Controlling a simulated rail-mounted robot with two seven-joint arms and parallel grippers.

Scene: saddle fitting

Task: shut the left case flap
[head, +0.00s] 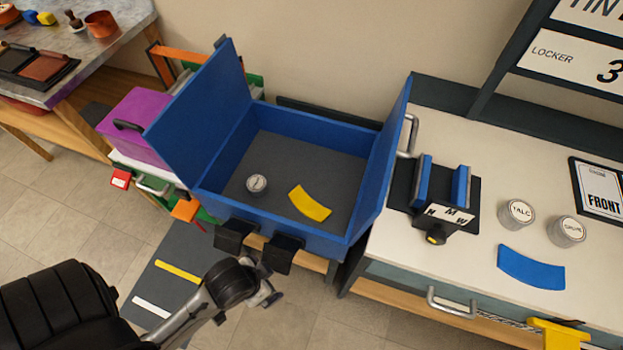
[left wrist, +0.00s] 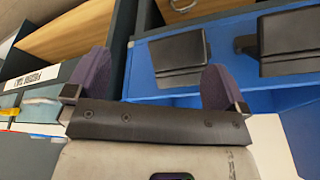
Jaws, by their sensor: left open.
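The blue case (head: 320,126) stands open in the head view. Its left flap (head: 200,112) stands up and leans outward to the left. Its right flap (head: 391,150) also stands up. A round tin (head: 257,184) and a yellow curved piece (head: 310,204) lie on the case's dark floor. My left gripper (head: 268,296) is low in front of the case, below its front wall, apart from the left flap. In the left wrist view my left gripper (left wrist: 156,82) has its two fingers spread with nothing between them; the case's blue front wall (left wrist: 221,50) lies beyond. My right gripper is not in view.
Two black front fittings (head: 235,235) hang on the case's front. A purple box (head: 135,115) stands close behind the left flap. A white counter (head: 480,260) with tins, a blue curved piece (head: 531,268) and a small black stand (head: 450,195) lies right.

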